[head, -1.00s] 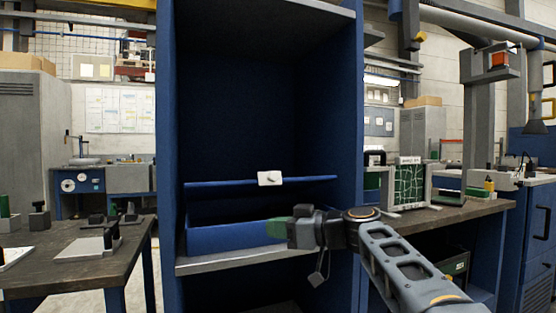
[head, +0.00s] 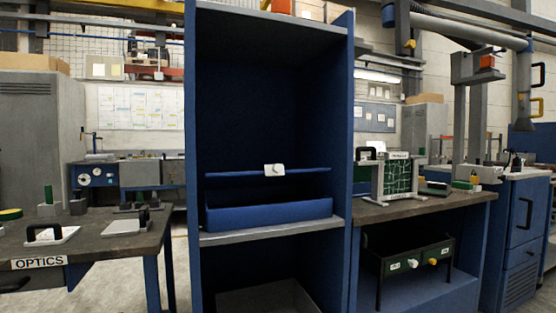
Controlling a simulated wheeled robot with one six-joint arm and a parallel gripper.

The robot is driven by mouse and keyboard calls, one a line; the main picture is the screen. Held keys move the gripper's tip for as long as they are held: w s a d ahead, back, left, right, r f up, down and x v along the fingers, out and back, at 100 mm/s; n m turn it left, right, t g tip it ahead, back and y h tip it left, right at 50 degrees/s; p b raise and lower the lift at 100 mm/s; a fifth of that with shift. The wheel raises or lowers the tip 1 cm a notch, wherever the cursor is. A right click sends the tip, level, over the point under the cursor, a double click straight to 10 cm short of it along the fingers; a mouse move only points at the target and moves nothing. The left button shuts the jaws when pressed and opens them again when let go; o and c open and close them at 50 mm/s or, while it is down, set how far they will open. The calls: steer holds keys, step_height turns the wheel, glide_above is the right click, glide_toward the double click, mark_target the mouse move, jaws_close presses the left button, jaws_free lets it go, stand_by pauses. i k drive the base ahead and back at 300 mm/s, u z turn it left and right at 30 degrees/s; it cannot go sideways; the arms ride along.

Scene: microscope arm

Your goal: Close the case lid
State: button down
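The blue case (head: 268,214) sits on the grey shelf (head: 270,233) inside a tall blue cabinet. Its lid (head: 235,174) shows as a thin blue bar, nearly edge-on, above the case body. A white latch (head: 274,170) is at the middle of the lid's edge. A dark gap lies between the lid's edge and the case's front wall, so the lid stands open. The inside of the case is too dark to make out. My gripper is not in view.
The cabinet's side walls (head: 338,130) flank the case. A workbench marked OPTICS (head: 90,245) stands at left with small tools on it. Another bench (head: 420,208) at right holds a framed green panel (head: 398,178). Bare floor shows between the left bench and the cabinet.

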mark_target(275, 175)
steer(key=u, duration=0.85)
steer(key=i, duration=1.2)
steer(key=z, duration=0.4)
